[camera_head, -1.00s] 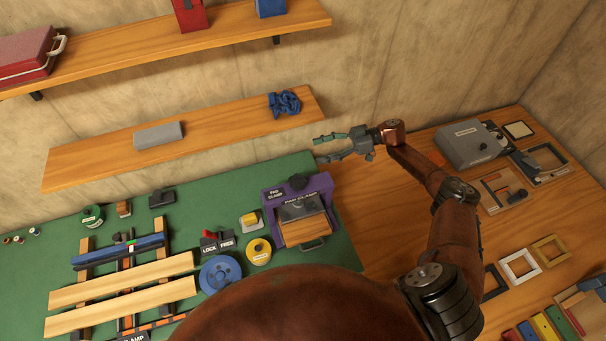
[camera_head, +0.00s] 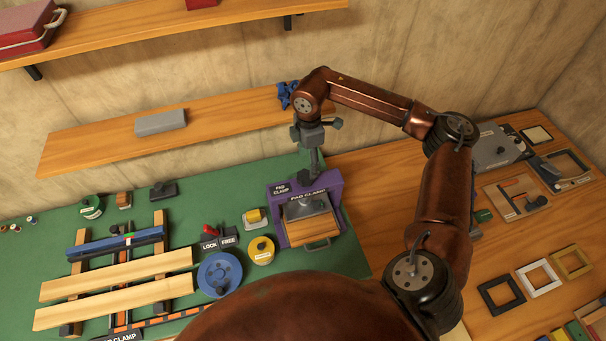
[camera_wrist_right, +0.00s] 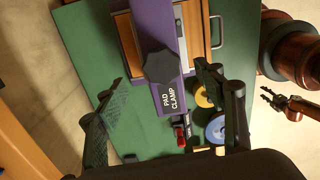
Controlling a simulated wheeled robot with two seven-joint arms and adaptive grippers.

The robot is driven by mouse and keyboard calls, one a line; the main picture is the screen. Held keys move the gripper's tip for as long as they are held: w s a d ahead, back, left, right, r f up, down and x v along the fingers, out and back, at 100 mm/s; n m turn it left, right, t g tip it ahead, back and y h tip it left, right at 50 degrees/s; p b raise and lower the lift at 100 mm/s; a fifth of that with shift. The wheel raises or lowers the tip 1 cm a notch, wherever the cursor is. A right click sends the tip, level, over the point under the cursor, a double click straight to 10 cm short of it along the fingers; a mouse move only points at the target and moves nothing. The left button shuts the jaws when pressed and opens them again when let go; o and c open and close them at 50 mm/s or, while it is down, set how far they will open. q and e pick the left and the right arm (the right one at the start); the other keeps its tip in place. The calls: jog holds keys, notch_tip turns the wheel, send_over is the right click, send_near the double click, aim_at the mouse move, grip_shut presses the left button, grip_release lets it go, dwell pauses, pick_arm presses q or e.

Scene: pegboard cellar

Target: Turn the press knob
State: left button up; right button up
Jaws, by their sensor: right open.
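The purple pad clamp press (camera_head: 335,188) stands at the right end of the green mat, with a wooden block in it. Its black lobed knob (camera_wrist_right: 161,67) shows in the right wrist view, on top of the purple frame by the "PAD CLAMP" label. In the head view my gripper hides the knob. My right gripper (camera_head: 314,168) points down over the knob's place. In the wrist view its two fingers (camera_wrist_right: 157,82) are spread, one on each side of the knob, apart from it. My left gripper (camera_wrist_right: 268,95) shows small at the wrist view's right edge; its jaws are unclear.
A yellow roll (camera_head: 261,251), a blue wheel (camera_head: 219,274) and a lock/free switch (camera_head: 217,240) lie left of the press. A wooden shelf (camera_head: 90,155) with a grey block (camera_head: 160,122) is close behind my right wrist. Frames (camera_head: 541,279) lie at right.

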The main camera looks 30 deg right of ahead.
aim_at(307, 175)
notch_tip(307, 175, down, 5)
jog(key=shift+a+f+p, duration=0.1)
jog(key=shift+p, duration=0.35)
pick_arm(q)
jog(key=shift+w+r, duration=0.45)
jog(key=shift+r, duration=0.25)
pick_arm(e)
jog(key=shift+f, duration=0.75)
jog(key=shift+c, duration=0.4)
